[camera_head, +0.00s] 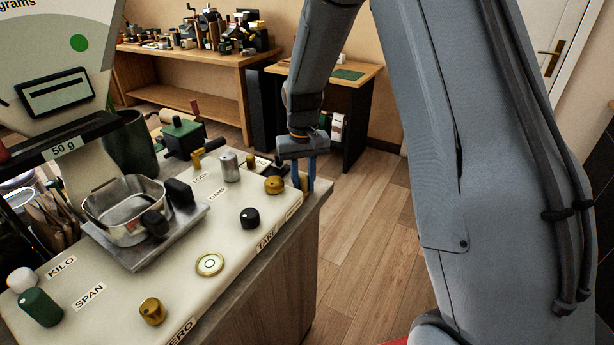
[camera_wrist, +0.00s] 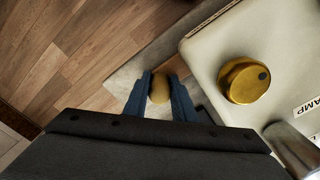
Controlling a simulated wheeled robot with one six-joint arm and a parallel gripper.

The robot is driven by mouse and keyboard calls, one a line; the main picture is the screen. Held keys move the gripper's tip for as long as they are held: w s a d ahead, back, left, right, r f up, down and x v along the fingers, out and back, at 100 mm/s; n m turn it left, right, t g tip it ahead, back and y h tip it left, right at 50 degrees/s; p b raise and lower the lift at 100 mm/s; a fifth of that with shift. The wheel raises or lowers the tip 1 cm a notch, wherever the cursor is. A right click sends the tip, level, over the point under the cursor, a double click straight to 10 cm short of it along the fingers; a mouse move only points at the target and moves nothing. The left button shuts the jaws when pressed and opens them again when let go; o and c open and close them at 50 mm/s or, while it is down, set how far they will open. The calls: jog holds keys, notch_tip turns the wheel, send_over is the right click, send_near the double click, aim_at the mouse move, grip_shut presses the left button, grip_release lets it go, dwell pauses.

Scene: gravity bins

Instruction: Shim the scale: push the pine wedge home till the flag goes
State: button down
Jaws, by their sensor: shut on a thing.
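The scale (camera_head: 178,268) is a cream body with a steel pan and several knobs, on a grey counter. My gripper (camera_head: 307,178) is at the scale's far right corner, pointing down. In the wrist view its two blue fingers (camera_wrist: 160,88) are closed on a tan wooden piece, the pine wedge (camera_wrist: 159,90). Only the wedge's rounded end shows between the fingers; the rest is hidden. It is beside the scale's corner, over the counter edge. Whether it touches or goes under the scale I cannot tell. I cannot make out a flag.
A brass knob (camera_wrist: 243,80) stands on the scale close to the gripper, with a steel cylinder (camera_head: 229,167) beyond. A green box (camera_head: 184,137) stands behind the scale. The wooden floor (camera_head: 365,235) right of the counter is clear.

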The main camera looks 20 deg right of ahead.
aim_at(302, 177)
jog(key=shift+s+a, duration=0.1)
jog(key=shift+a, duration=0.05)
jog(key=c, duration=1.5)
grip_release()
jog(key=shift+a, duration=0.15)
jog(key=shift+o, duration=0.2)
jog(key=shift+r, duration=0.1)
jog(key=shift+r, duration=0.3)
jog(key=shift+r+b, duration=1)
jog(key=shift+r, duration=2.5)
jog(key=s+d+f, duration=0.1)
jog(key=s, duration=1)
jog(key=s+d+f+t, duration=0.1)
jog(key=s+d+f, duration=0.1)
jog(key=s, duration=0.9)
jog(key=shift+s+f, duration=0.15)
jog(key=shift+f, duration=0.15)
